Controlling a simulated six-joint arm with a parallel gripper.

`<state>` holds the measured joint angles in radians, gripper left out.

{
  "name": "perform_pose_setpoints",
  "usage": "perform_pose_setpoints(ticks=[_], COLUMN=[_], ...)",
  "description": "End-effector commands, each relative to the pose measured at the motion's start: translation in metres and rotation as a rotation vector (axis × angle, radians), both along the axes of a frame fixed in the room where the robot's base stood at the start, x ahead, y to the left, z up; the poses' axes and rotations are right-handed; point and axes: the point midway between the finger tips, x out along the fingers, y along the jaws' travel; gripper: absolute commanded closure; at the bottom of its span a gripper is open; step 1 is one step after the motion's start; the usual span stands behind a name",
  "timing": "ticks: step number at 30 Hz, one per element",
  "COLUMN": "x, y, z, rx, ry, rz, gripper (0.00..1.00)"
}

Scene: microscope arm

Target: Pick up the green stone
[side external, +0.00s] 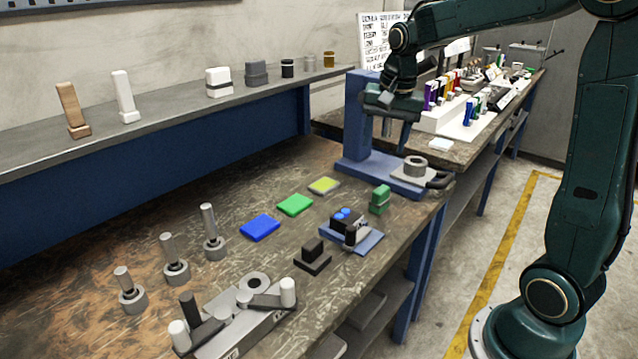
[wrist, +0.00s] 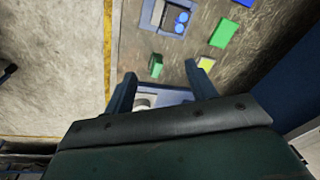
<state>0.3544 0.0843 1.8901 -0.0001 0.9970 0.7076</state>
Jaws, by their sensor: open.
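The green stone (side external: 380,200) is a small upright green block near the right edge of the workbench. In the wrist view the green stone (wrist: 156,66) appears between and just beyond my fingertips, well below them. My gripper (side external: 388,130) is open and empty, high above the bench in front of the blue stand. In the wrist view my gripper (wrist: 160,75) shows two spread fingers. A flat green pad (side external: 295,204) lies left of the stone; it also shows in the wrist view (wrist: 223,33).
Blue (side external: 260,227) and yellow (side external: 324,186) pads lie left of the stone. A blue plate with a dark block (side external: 348,222) sits in front. The blue stand (side external: 358,115) and a grey ring part (side external: 415,168) are behind. Open floor lies right of the bench.

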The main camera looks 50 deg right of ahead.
Motion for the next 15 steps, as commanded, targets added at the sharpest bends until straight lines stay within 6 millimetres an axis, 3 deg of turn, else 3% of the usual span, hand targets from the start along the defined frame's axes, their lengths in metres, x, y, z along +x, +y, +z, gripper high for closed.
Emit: perform_pose_setpoints(ticks=[7, 15], x=[0.031, 0.050], y=[-0.050, -0.100], z=[-0.037, -0.080], rx=[0.049, 0.089], ry=[0.063, 0.118], rz=[-0.238, -0.469], gripper=[0.44, 0.44])
